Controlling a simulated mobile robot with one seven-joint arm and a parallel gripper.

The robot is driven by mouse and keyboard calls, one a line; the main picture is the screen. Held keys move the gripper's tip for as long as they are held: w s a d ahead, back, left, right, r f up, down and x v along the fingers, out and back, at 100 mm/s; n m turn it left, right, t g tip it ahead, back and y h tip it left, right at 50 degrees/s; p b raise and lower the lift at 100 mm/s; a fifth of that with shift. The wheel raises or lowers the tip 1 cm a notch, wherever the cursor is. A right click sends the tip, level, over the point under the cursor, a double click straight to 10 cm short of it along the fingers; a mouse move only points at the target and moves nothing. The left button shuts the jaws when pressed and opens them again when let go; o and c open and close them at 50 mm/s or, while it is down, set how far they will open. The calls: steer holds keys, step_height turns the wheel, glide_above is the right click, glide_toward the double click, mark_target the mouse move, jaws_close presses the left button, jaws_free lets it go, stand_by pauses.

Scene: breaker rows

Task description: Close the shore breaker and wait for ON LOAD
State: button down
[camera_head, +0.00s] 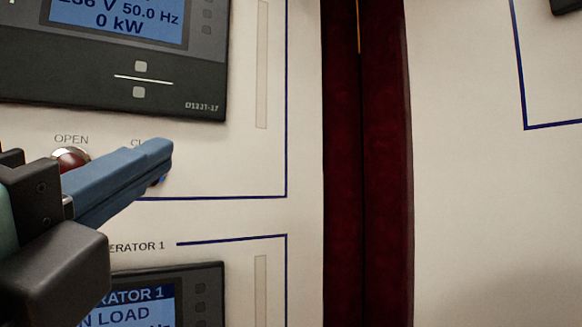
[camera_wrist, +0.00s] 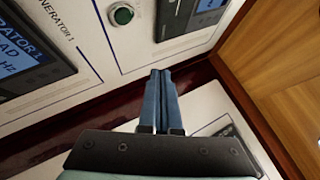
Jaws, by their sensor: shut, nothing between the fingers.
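My gripper (camera_head: 166,152) is shut with its blue fingers together and empty. In the head view its tips are in front of the upper panel, over the label beginning "CL" and the spot below it. Whatever control sits there is almost wholly hidden; whether the tips touch it I cannot tell. A red button (camera_head: 70,158) under OPEN shows left of the fingers, partly covered. The upper display (camera_head: 120,18) reads 50.0 Hz and 0 kW; the panel's name is out of view. In the wrist view the closed fingertips (camera_wrist: 160,73) point toward the panels.
Below is a Generator 1 panel with a display (camera_head: 125,305) showing "N LOAD", partly cut off. A dark red upright strip (camera_head: 365,160) divides the panels. The wrist view shows a green button (camera_wrist: 122,14) and a wooden surface (camera_wrist: 285,70) at right.

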steer(key=w+a, duration=0.4)
steer(key=w, duration=0.3)
steer(key=shift+a, duration=0.4)
steer(key=shift+w, duration=0.2)
stand_by(1.6)
steer(key=shift+w+a, duration=0.25)
steer(key=shift+w+a+b, duration=0.25)
steer(key=shift+w+b, duration=0.1)
steer(key=shift+b, duration=0.1)
stand_by(0.6)
steer(key=shift+s+d, duration=0.1)
steer(key=shift+s, duration=0.05)
stand_by(0.3)
steer(key=shift+s+d+b, duration=0.35)
steer(key=shift+s, duration=0.2)
steer(key=shift+s+d+b, duration=0.35)
steer(key=shift+s+d, duration=0.35)
steer(key=shift+s, duration=0.35)
steer(key=shift+s+d+b, duration=0.3)
steer(key=shift+s+d, duration=0.4)
steer(key=shift+s, duration=0.3)
